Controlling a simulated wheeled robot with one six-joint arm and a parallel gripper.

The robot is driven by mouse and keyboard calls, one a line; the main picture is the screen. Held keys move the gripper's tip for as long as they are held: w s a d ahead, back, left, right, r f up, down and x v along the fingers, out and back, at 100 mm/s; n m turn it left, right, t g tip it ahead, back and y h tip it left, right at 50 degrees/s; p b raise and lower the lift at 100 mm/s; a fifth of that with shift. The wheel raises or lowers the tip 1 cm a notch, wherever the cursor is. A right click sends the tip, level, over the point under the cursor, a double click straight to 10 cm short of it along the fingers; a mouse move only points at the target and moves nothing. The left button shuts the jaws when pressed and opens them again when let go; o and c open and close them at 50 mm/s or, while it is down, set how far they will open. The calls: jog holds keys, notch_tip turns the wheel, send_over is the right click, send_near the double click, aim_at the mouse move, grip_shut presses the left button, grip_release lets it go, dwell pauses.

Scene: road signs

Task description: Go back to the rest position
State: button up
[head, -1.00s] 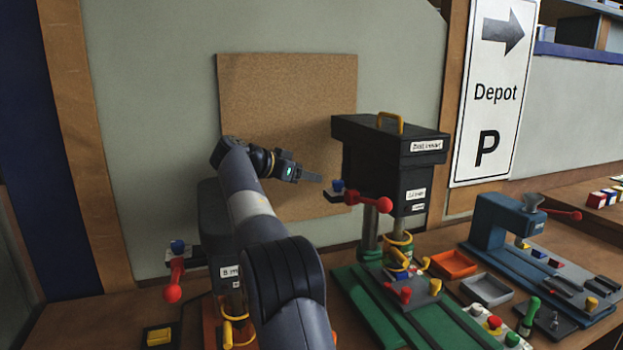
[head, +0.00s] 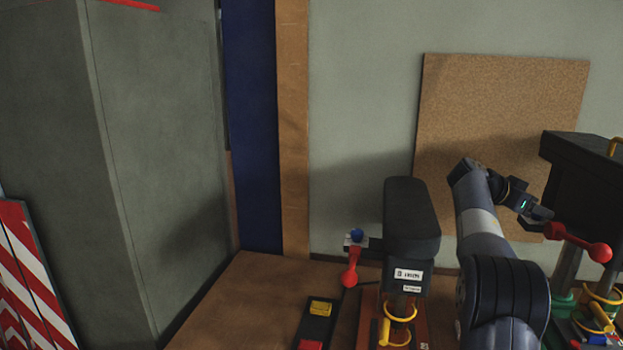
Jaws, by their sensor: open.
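My gripper (head: 543,220) is at the right of the head view, at the end of my raised arm. It is open, and nothing shows between its fingers. It is beside a red-knobbed lever (head: 582,243) on the black-headed press (head: 590,185), which the right picture edge cuts off. I cannot tell whether the fingertips touch the lever. Behind my arm is a corkboard (head: 500,110) on the wall.
A smaller dark press (head: 411,225) with a red-knobbed lever (head: 350,268) stands left of my arm. A black plate with a yellow block (head: 320,308) lies on the bench (head: 240,300). A grey cabinet (head: 110,150) and a red-white striped board (head: 35,280) are at the left.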

jog(key=shift+d+f, duration=0.15)
jog(key=shift+d, duration=0.2)
jog(key=shift+a, duration=0.1)
